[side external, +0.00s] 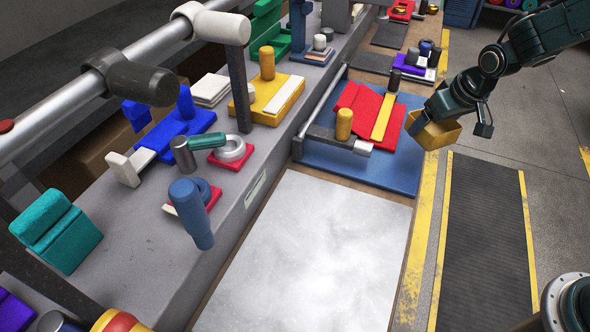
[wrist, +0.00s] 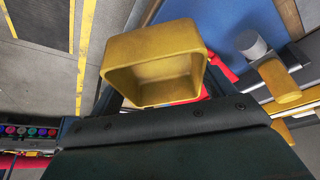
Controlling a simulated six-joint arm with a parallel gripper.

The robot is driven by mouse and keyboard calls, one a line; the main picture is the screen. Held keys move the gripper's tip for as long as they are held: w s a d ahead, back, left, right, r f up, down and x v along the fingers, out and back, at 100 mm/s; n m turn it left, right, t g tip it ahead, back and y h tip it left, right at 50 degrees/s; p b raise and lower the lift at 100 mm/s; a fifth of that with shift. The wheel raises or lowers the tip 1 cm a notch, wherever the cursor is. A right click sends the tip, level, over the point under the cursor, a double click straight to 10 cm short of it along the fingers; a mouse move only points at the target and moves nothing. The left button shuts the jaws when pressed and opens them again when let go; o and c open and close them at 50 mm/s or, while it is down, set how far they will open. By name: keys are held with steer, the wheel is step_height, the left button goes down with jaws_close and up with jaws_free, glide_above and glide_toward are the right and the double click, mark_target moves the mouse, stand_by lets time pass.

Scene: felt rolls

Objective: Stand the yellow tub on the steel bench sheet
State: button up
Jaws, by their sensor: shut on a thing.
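The yellow tub (side external: 440,133) is held by my gripper (side external: 428,122) at the right of the blue mat in the side external view. In the wrist view the tub (wrist: 150,60) is a hollow box, tilted, with its open side partly facing the camera. My gripper is shut on the tub; its fingertips are mostly hidden in the wrist view. The steel bench sheet (side external: 310,250) is a pale, bare rectangle at the bottom centre of the side external view. The tub is apart from the sheet, up and to the right of it.
A blue mat (side external: 385,185) with red and yellow felt pieces and a yellow cylinder (side external: 344,123) adjoins the sheet's far edge. A raised grey ledge (side external: 130,270) crowded with tools and felt rolls runs along the left. A dark floor mat (side external: 480,235) lies at the right.

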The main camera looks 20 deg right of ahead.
step_height(320, 180, up, 4)
steer(key=shift+r, duration=0.1)
steer(key=s+a+n+y, duration=0.1)
steer(key=s+a+n, duration=0.15)
steer(key=a, duration=0.65)
steer(key=n+g+y, duration=0.3)
steer(key=n, duration=0.9)
glide_above(322, 293)
steer(key=d, duration=0.1)
steer(key=shift+m, duration=0.25)
steer(key=shift+s+d+f, duration=0.1)
steer(key=shift+s+f, duration=0.05)
steer(key=shift+f, duration=1.15)
steer(key=shift+s+d+f, duration=0.1)
steer(key=shift+f, duration=1.15)
steer(key=shift+f, duration=2.95)
steer(key=shift+f, duration=0.5)
